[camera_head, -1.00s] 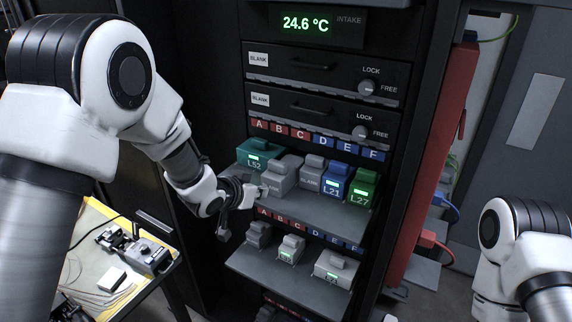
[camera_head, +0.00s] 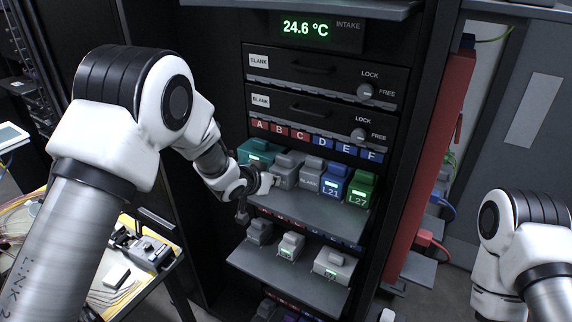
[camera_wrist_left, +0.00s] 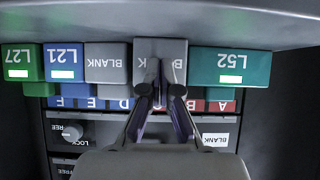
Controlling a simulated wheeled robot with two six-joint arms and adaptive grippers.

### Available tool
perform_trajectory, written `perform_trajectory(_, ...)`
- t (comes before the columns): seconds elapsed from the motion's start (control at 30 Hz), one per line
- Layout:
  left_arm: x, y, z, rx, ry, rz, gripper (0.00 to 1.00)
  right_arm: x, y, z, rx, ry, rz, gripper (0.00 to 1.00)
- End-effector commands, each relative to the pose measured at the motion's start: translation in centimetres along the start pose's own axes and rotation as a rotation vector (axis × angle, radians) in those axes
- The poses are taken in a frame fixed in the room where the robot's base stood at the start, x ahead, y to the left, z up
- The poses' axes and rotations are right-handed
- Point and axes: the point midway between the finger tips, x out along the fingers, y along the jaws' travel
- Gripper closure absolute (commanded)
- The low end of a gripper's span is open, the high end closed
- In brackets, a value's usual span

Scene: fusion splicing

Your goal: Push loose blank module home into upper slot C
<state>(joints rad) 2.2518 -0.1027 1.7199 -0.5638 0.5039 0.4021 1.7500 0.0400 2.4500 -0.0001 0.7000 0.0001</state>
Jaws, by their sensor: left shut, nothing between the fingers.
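The loose grey blank module (camera_head: 288,168) stands on the upper shelf, right of the teal L52 module (camera_head: 259,151) and left of another grey blank (camera_head: 311,174). In the left wrist view, which is upside down, the loose module (camera_wrist_left: 160,48) projects more than the blank beside it and covers the slot C label area. My left gripper (camera_head: 270,183) is shut and empty, at the module's front face. In the wrist view its fingertips (camera_wrist_left: 163,88) overlap that face; contact looks likely but is not certain. My right arm shows at the right; its gripper is out of view.
The blue L21 (camera_head: 334,184) and green L27 (camera_head: 361,189) modules stand to the right on the same upper shelf (camera_head: 310,211). A lower shelf (camera_head: 285,271) holds several grey modules. Two blank drawers with knobs are above. A workbench is at the lower left.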

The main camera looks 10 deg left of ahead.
Motion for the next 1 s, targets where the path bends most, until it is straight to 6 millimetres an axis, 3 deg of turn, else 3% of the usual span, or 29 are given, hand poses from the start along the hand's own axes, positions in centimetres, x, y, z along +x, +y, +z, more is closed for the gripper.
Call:
perform_trajectory(0.63,3.0,0.0,-2.1,0.000,0.001,0.000,1.00,-2.1,0.0,0.0,0.000,0.000,0.000,0.48)
perform_trajectory(1.0,0.2,0.0,0.1,-0.003,0.000,0.000,1.00,-0.7,0.0,0.0,0.000,0.000,0.000,0.48)
